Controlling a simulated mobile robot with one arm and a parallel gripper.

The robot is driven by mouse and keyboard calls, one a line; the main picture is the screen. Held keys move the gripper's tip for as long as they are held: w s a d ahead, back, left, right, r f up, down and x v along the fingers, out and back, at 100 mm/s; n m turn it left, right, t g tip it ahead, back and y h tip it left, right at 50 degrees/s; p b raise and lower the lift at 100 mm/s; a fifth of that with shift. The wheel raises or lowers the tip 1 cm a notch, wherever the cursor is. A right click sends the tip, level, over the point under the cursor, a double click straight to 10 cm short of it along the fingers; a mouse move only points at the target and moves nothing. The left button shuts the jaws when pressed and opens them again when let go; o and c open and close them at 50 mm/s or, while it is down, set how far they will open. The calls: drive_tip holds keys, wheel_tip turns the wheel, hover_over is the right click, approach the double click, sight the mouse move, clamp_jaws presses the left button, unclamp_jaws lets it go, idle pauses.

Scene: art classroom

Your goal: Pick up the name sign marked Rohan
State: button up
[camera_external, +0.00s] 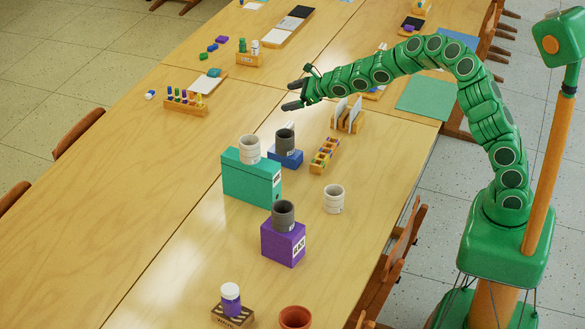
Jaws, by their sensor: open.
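My gripper (292,95) is open and empty, its two dark fingers pointing left above the long wooden table (185,190). No sign that I can read as Rohan shows. White upright cards stand in a wooden holder (347,124) to the right of and below my gripper in the picture; any writing on them is too small to read. I cannot tell whether one of them is the name sign.
Below my gripper are a blue box (285,158) with a dark grey cup (285,141), a teal box (247,183) with a white cup (250,149), and a wooden rack (324,156). A purple box (283,242) stands nearer.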

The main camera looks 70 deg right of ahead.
drive_tip(key=s+d+m+t+h, duration=0.1)
drive_tip(key=d+m+h, duration=0.1)
drive_tip(key=d+m, duration=0.4)
drive_tip(key=n, duration=0.1)
approach(291, 126)
drive_tip(key=x, duration=0.4)
drive_tip(key=shift+w+r, duration=0.2)
drive_tip(key=shift+w, duration=0.2)
drive_tip(key=shift+w+d+f, duration=0.15)
drive_tip(key=shift+w+f, duration=0.1)
drive_tip(key=shift+w, duration=0.25)
drive_tip(key=shift+w+f, duration=0.3)
drive_tip(key=shift+w, duration=0.4)
drive_tip(key=shift+w, duration=0.1)
drive_tip(key=shift+w+d+f, duration=0.15)
drive_tip(key=shift+w+f, duration=0.65)
drive_tip(key=shift+w, duration=0.25)
drive_tip(key=shift+w+d+f, duration=0.1)
drive_tip(key=shift+w+f, duration=0.1)
drive_tip(key=shift+w, duration=0.4)
drive_tip(key=shift+w+f, duration=0.25)
drive_tip(key=shift+w, duration=0.25)
